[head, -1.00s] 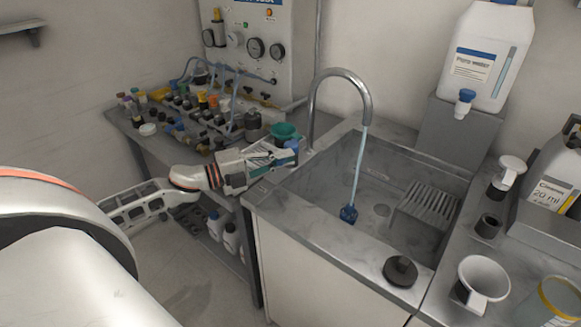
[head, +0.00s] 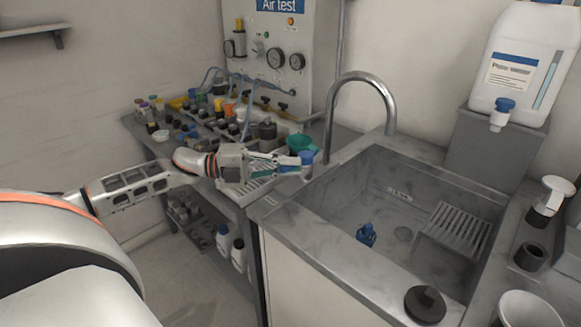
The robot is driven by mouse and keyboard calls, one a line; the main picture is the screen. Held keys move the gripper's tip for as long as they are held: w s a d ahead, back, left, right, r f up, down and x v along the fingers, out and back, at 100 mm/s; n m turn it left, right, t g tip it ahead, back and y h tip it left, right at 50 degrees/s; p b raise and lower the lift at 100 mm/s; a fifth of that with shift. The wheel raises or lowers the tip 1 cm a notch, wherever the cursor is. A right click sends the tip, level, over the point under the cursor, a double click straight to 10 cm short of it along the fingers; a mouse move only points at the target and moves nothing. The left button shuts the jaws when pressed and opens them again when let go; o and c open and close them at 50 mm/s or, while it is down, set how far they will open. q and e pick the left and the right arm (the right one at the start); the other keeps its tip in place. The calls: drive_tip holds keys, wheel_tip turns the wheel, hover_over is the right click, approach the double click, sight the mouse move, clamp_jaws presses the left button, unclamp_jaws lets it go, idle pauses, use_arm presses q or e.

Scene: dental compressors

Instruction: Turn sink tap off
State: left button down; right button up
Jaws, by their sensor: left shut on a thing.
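The sink tap is a curved metal spout (head: 388,98) rising from the back-left corner of the sink (head: 345,205). No water stream shows under the spout. A blue tap knob (head: 307,157) sits by the base of the spout. My left gripper (head: 296,165) reaches in from the left over the side table, and its fingertips are shut on the blue knob. The fingers partly hide the knob. My right gripper is not in view.
A small blue item (head: 366,235) and a ribbed rack (head: 455,230) lie in the sink. A black round stopper (head: 425,305) is on the front rim. A green funnel (head: 299,142) stands close behind my gripper. A large water container (head: 520,65) stands at the right.

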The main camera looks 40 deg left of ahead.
use_arm(q)
drive_tip(key=c, duration=2.1)
unclamp_jaws()
drive_tip(key=shift+c, duration=0.2)
drive_tip(key=shift+a, duration=0.1)
drive_tip(key=v, duration=1.2)
